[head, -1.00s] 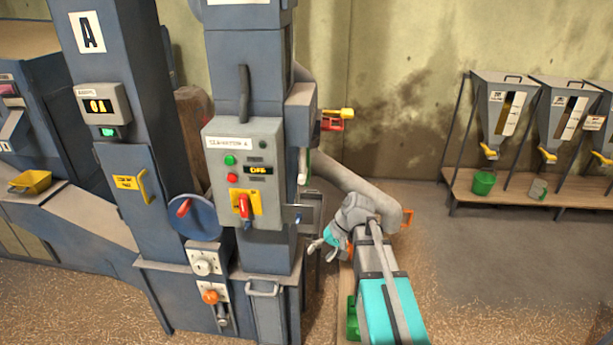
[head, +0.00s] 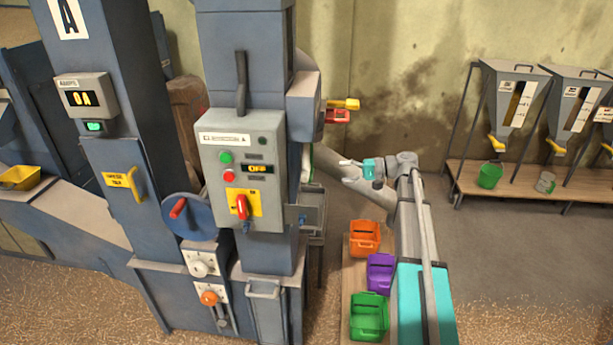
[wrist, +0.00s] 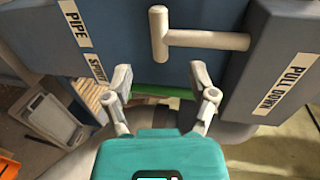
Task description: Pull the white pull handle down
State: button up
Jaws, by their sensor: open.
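The white pull handle (wrist: 206,39) is a T-shaped bar at the top middle of the wrist view, beside a "PULL DOWN" label (wrist: 280,90). I cannot make the handle out clearly in the head view. My gripper (wrist: 159,78) is open and empty. Its two fingertips sit just below the handle in the wrist picture, apart from each other with nothing between them. Whether a fingertip touches the handle I cannot tell. In the head view my gripper (head: 346,170) is to the right of the elevator column (head: 250,50), pointing left toward it.
The control panel (head: 242,150) is on the column's front and its display reads OFF. Orange (head: 364,238), purple (head: 380,272) and green (head: 369,317) bins stand on a board beneath my arm. A "PIPE" label (wrist: 75,22) is left of the handle. Hoppers stand far right.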

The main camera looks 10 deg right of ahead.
aim_at(305, 177)
jog(key=shift+d+f, duration=0.1)
jog(key=shift+d, duration=0.1)
jog(key=b+x, duration=0.2)
jog(key=x, duration=1.1)
jog(key=shift+w+a+f+b, duration=0.1)
jog(key=shift+a+b, duration=0.25)
jog(key=shift+c, duration=0.2)
grip_shut()
